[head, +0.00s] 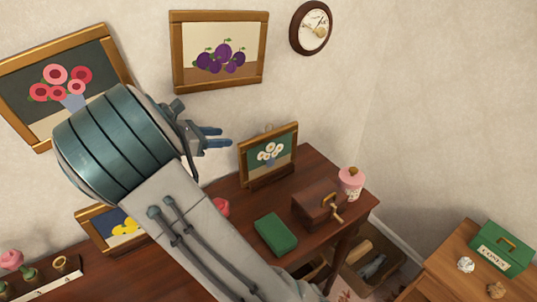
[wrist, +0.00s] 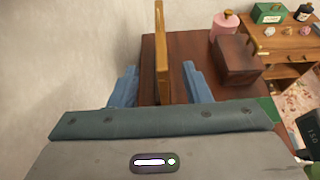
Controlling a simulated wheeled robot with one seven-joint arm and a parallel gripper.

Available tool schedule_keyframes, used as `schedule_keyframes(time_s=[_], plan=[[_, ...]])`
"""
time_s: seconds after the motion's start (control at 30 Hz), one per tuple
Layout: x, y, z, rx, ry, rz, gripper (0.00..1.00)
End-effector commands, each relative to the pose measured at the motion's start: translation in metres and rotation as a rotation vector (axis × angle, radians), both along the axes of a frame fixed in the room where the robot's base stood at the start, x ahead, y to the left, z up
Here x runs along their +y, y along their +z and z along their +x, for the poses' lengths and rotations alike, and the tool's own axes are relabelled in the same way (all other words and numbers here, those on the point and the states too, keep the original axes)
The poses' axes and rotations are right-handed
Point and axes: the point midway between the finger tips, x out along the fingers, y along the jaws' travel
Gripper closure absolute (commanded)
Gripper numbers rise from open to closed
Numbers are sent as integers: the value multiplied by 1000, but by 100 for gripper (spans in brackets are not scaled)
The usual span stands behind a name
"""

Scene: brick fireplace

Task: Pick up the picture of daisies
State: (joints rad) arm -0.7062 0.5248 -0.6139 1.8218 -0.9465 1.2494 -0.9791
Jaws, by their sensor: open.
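The picture of daisies (head: 268,153) has white flowers on green in a wooden frame and stands upright on a dark wooden table (head: 327,168) near the wall. In the wrist view the framed picture (wrist: 162,50) shows nearly edge-on, lined up between my two fingers. My gripper (head: 214,137) is open and empty, with blue fingers. In the head view it is to the left of the frame's upper part, with a visible gap. The open fingers also show in the wrist view (wrist: 158,84), one on each side of the frame's line.
A brown chest (head: 319,206), green book (head: 276,234) and pink jar (head: 351,183) share the table. Pictures of plums (head: 218,50) and red flowers (head: 68,85) hang on the wall. A picture of yellow flowers (head: 118,232) is partly hidden. A green box (head: 502,250) stands at right.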

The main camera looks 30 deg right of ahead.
Motion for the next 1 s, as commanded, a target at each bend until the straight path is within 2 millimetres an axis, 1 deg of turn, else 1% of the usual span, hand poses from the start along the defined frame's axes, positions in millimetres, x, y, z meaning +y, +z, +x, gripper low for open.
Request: schedule_keyframes(time_s=[0.03,0.2,0.33,0.57,0.7,0.8,0.9,1.0], plan=[[0,-13,0,5,-1,-3,56],[-1,-48,-1,2,-3,-1,56],[-18,-54,0,0,-7,1,56],[-34,-60,0,-2,-6,2,56],[-54,-68,0,-2,-9,2,56],[-65,-73,1,-1,-7,2,56],[-71,-75,1,-2,-6,2,56],[-72,-76,2,-2,-5,3,56]])
